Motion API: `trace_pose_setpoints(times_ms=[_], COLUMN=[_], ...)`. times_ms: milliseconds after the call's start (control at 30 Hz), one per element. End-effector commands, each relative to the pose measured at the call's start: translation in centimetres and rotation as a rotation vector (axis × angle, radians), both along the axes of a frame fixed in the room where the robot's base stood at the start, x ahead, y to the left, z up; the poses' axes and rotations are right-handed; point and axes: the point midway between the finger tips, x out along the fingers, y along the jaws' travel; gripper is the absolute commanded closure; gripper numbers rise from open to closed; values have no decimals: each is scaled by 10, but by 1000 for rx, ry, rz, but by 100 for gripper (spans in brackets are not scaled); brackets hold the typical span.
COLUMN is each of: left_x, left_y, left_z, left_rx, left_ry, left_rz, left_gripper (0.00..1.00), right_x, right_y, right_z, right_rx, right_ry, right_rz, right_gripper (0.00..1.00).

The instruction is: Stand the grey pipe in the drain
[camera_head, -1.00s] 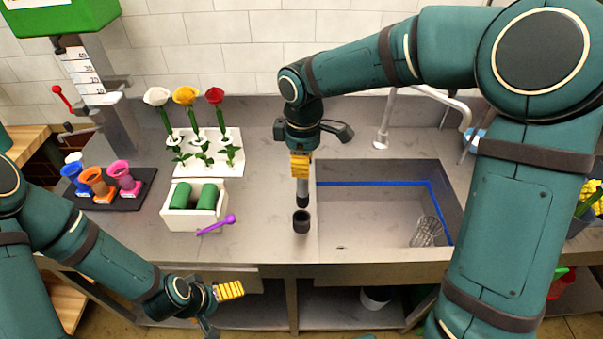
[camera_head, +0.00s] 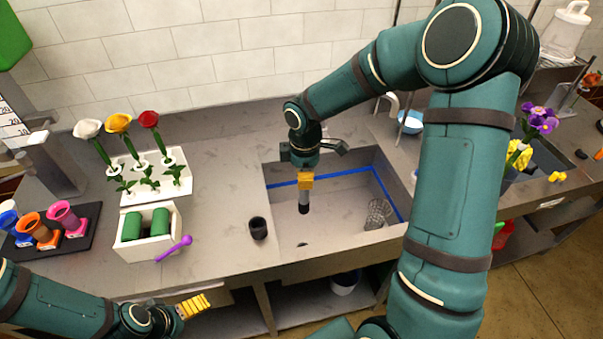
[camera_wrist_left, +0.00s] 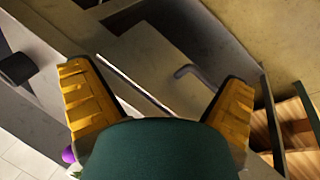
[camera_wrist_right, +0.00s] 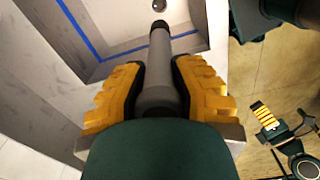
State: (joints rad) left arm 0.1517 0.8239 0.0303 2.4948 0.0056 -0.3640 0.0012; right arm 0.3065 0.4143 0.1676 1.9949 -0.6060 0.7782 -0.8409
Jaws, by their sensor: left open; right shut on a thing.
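The grey pipe (camera_head: 304,198) hangs upright from my right gripper (camera_head: 306,180), over the sink basin. In the right wrist view the yellow fingers are closed around the pipe (camera_wrist_right: 157,95), whose dark end points away from the camera. The drain (camera_wrist_right: 159,5) shows as a small dark hole just beyond that end; in the head view the drain (camera_head: 303,244) lies by the near wall of the sink (camera_head: 345,228). The pipe's end appears above the basin floor, apart from the drain. My left gripper (camera_wrist_left: 160,98) is open and empty, in front of the counter.
A black cup-like holder (camera_head: 258,229) stands left of the sink. A wire glass-like basket (camera_head: 378,214) sits in the basin's right side. A white box with green rolls (camera_head: 146,242), a purple tool (camera_head: 174,249) and a flower rack (camera_head: 155,187) stand further left.

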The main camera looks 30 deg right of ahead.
Motion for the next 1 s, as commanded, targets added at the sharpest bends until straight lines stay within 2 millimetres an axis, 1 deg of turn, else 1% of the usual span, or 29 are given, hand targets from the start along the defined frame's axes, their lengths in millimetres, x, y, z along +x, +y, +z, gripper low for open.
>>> trace_pose_setpoints(times_ms=[33,1000], left_x=[0,0], left_y=[0,-3], left_z=[-6,-69], left_rx=[1,11], left_ry=[0,6], left_rz=[0,-1], left_gripper=[0,0], right_x=[0,0], right_y=[0,0], right_z=[-7,-76], right_rx=[0,1], right_ry=[0,0], right_rz=[0,0], right_gripper=[100,100])
